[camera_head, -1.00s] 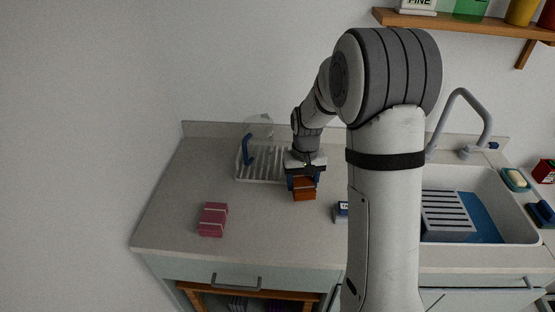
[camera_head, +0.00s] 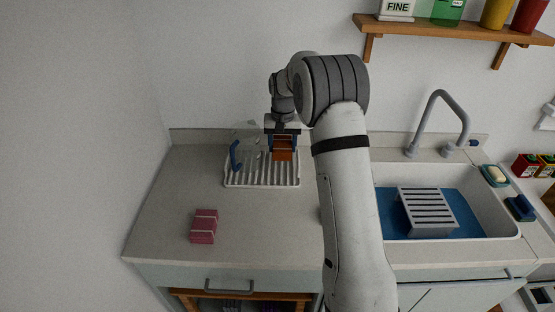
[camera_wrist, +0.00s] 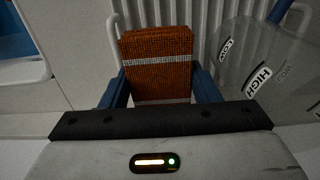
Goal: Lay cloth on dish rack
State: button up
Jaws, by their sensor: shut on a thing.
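An orange-brown folded cloth (camera_head: 284,155) with a pale stripe is between the blue fingers of my gripper (camera_head: 283,147), which is shut on it. The wrist view shows the same cloth (camera_wrist: 157,52) upright between the fingertips (camera_wrist: 158,82). The white dish rack (camera_head: 262,184) stands at the back left of the counter. In the head view the cloth overlaps the rear right part of the rack; I cannot tell whether it touches. In the wrist view the rack's ribs (camera_wrist: 225,18) show beyond the cloth.
A clear jug (camera_wrist: 240,62) with LOW and HIGH marks and a blue handle (camera_head: 235,155) stands at the rack's left. A pink-red folded cloth (camera_head: 204,226) lies on the front left counter. The sink (camera_head: 385,232), holding a grey slotted block (camera_head: 428,212), is at right.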

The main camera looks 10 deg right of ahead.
aim_at(282, 166)
jog(key=shift+f+p, duration=0.3)
jog(key=shift+f, duration=2.9)
jog(key=o, duration=1)
jog(key=shift+r, duration=0.15)
notch_tip(282, 166, up, 12)
jog(key=shift+s+f+b, duration=0.1)
jog(key=shift+b, duration=0.5)
jog(key=s+r+n+t, duration=0.1)
jog(key=s+r, duration=0.4)
jog(key=s, duration=0.4)
jog(key=s+r+t, duration=0.1)
jog(key=s+r, duration=0.4)
jog(key=s, duration=0.4)
jog(key=shift+n+t, duration=0.5)
jog(key=shift+n, duration=0.1)
jog(key=s+f, duration=0.1)
jog(key=s, duration=0.5)
jog(key=s+f, duration=0.1)
jog(key=s, duration=1.3)
jog(key=shift+d+f, duration=0.25)
jog(key=shift+f, duration=0.15)
